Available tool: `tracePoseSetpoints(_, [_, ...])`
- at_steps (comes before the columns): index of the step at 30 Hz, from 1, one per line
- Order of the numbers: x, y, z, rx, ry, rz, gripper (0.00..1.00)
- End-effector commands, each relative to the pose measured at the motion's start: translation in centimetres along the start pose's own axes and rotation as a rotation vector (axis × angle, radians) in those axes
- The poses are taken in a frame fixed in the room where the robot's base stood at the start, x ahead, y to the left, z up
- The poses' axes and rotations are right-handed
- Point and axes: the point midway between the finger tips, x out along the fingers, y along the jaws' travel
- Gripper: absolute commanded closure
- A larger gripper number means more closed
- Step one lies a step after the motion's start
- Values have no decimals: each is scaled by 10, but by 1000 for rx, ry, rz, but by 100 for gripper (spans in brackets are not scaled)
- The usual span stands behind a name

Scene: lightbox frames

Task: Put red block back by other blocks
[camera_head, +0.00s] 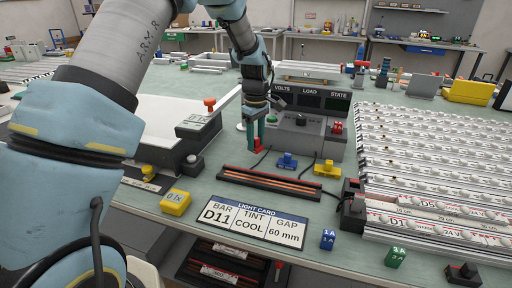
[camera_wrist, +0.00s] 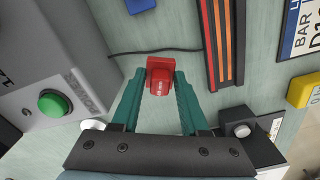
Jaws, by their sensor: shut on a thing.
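The red block (camera_wrist: 160,75) is between the green fingertips of my gripper (camera_wrist: 160,86) in the wrist view, with small markings on its face. In the head view my gripper (camera_head: 255,138) points down at the bench, left of the grey meter box, with the red block (camera_head: 255,148) low between its fingers. I cannot tell whether the block touches the bench. Near the front edge stand a blue block (camera_head: 328,239) and a green block (camera_head: 396,257). A yellow block (camera_head: 175,202) lies left of the light card.
The meter box (camera_head: 310,135) stands close to my gripper. Blue (camera_head: 287,161) and yellow (camera_head: 327,168) clips with wires lie before it. A dark striped bar tray (camera_head: 270,184) and the light card (camera_head: 252,221) lie nearer. Rows of light bars (camera_head: 430,150) fill the right.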

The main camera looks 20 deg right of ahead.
Motion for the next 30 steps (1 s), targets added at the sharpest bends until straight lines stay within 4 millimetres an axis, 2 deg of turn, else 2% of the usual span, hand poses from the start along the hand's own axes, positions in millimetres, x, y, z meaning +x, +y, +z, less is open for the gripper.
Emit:
tracePoseSetpoints(9, [35, 0, 0, -2, -1, 0, 100])
tracePoseSetpoints(19, [39, 0, 0, -1, 0, 1, 100])
tracePoseSetpoints(20, [40, 0, 0, -1, 0, 1, 55])
tracePoseSetpoints(27, [38, 0, 0, -1, 0, 1, 28])
tracePoseSetpoints(30, [38, 0, 0, -1, 0, 1, 26])
